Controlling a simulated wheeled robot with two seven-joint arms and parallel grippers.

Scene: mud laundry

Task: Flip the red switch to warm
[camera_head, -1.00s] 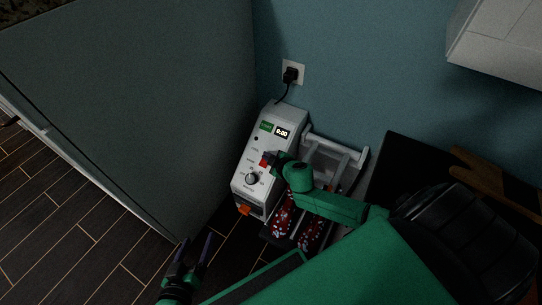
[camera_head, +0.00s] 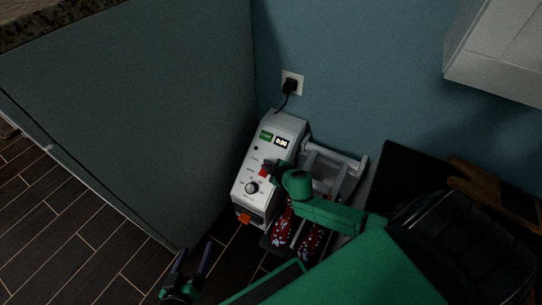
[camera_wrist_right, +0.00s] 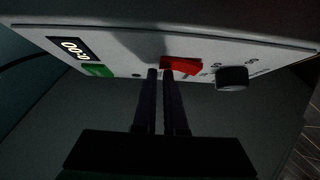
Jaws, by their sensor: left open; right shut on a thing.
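The red switch (camera_head: 264,170) sits on the white front panel of a boot dryer unit (camera_head: 277,128). In the right wrist view the red switch (camera_wrist_right: 184,65) is large and close, between the green button and the black knob. My right gripper (camera_head: 272,169) is at the switch, its fingertips (camera_wrist_right: 166,72) close together and shut at the switch's edge. Part of the switch is hidden behind the gripper in the head view. Which way the switch is set cannot be read. My left gripper (camera_head: 193,265) is open and empty, low and away from the unit.
The panel has a digital display (camera_head: 282,142), a green button (camera_head: 266,135) and a black dial (camera_head: 251,188). Red patterned boots (camera_head: 309,240) stand beside the unit under my right arm. A grey cabinet side (camera_head: 150,110) stands left. A plugged outlet (camera_head: 291,84) is on the wall behind.

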